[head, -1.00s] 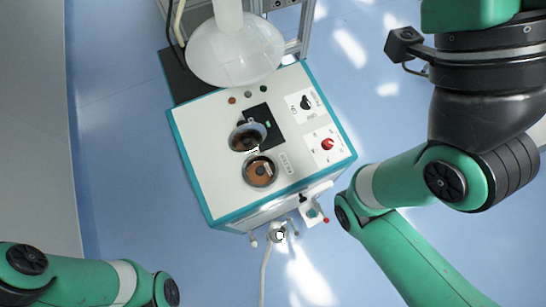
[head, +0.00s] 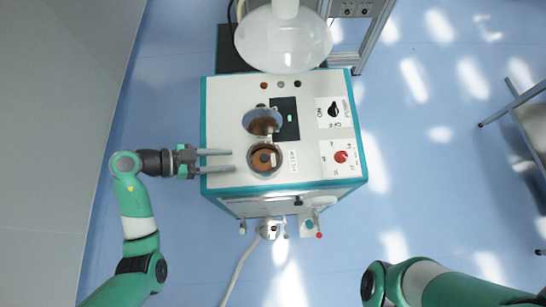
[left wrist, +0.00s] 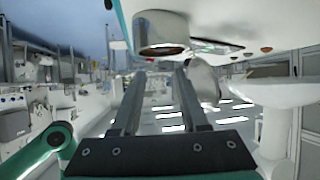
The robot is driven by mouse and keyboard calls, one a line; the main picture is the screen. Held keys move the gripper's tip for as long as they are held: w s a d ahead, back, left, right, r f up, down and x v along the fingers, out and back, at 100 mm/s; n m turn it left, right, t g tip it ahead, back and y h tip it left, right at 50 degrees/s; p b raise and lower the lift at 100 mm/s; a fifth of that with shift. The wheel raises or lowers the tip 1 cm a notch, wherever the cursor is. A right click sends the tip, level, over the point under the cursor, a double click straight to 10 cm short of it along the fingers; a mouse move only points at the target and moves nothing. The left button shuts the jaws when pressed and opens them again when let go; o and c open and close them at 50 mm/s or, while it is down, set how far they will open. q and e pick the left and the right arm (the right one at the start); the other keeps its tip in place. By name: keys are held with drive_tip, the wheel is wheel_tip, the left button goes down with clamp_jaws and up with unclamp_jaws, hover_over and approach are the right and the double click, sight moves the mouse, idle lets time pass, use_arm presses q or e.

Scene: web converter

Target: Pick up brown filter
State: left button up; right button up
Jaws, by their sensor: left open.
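The brown filter (head: 262,157) sits in a round metal holder (head: 249,162) on top of the white machine. A round lid with a brown reflective face (head: 262,124) stands open just behind it. My left gripper (head: 232,160) is to the left of the holder, its two parallel fingers apart and pointing right at it, with nothing between them. In the left wrist view the fingers (left wrist: 160,72) are spread, and a metal cylinder with a brownish opening (left wrist: 160,48) is beyond the tips. My right gripper is out of view.
The white machine top (head: 225,105) has teal edges, a black switch (head: 333,109) and a red knob (head: 341,156) on the right. A large translucent bowl (head: 283,40) overhangs the back. A trolley (head: 535,115) stands far right. Blue floor is clear on the left.

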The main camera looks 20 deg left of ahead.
sight(262, 158)
use_arm(q)
drive_tip(key=b+x, duration=0.2)
drive_tip(key=x, duration=0.4)
drive_tip(key=shift+w+b, duration=0.1)
drive_tip(key=shift+b, duration=0.25)
drive_tip(key=shift+w+d, duration=0.1)
drive_tip(key=b+x, duration=0.1)
drive_tip(key=x, duration=0.1)
drive_tip(key=b+x, duration=0.2)
drive_tip(key=x, duration=0.1)
drive_tip(key=shift+a+f, duration=0.2)
drive_tip(key=shift+f, duration=0.15)
drive_tip(key=shift+d, duration=0.15)
drive_tip(key=shift+r, duration=0.1)
clamp_jaws()
